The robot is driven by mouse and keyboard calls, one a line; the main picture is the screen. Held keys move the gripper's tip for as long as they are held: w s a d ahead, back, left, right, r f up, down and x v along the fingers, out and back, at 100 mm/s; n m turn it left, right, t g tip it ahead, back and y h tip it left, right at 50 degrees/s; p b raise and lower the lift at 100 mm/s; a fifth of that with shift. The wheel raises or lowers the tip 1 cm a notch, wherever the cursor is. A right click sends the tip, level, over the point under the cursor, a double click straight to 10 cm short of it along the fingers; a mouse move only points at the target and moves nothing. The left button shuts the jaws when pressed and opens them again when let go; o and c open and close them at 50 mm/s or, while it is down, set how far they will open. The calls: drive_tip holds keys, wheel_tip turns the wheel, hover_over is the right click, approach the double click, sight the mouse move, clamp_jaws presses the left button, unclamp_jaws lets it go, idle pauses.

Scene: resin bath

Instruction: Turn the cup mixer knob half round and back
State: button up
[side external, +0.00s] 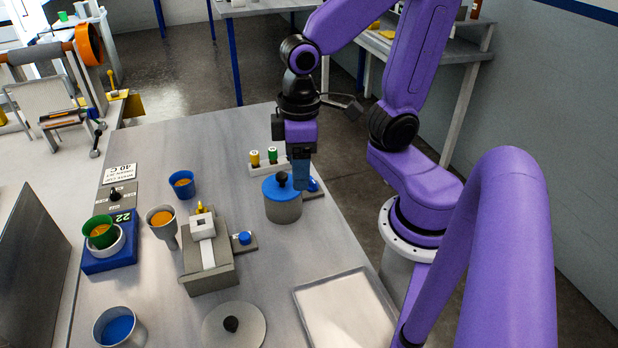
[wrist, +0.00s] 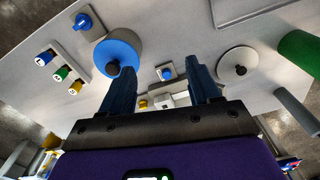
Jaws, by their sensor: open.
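Two blue knobs show, and I cannot tell for sure which belongs to the cup mixer. One blue knob (side external: 243,238) sits on a small grey plate beside a grey block device (side external: 208,262); in the wrist view this knob (wrist: 166,73) appears between my fingers, further away. The other blue knob (side external: 313,185) is on a grey plate by the blue-lidded pot (side external: 283,208); it also shows at the wrist view's upper left (wrist: 83,21). My gripper (side external: 301,182) is open and empty, pointing down near the pot, partly hiding the area behind it.
A rack with capped bottles (side external: 263,158) stands behind the pot. Cups (side external: 182,185) and a blue scale (side external: 110,258) with a green cup stand left. A round grey lid (side external: 234,327) and pale tray (side external: 345,312) lie in front. Bare table lies between pot and tray.

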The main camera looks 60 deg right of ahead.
drive_tip(key=w+d+m, duration=0.2)
drive_tip(key=w+m, duration=0.4)
drive_tip(key=m, duration=2.6)
hover_over(312, 179)
wheel_tip(312, 179, down, 16)
drive_tip(key=shift+f, duration=0.25)
drive_tip(key=c, duration=1.1)
drive_tip(key=shift+o, duration=0.3)
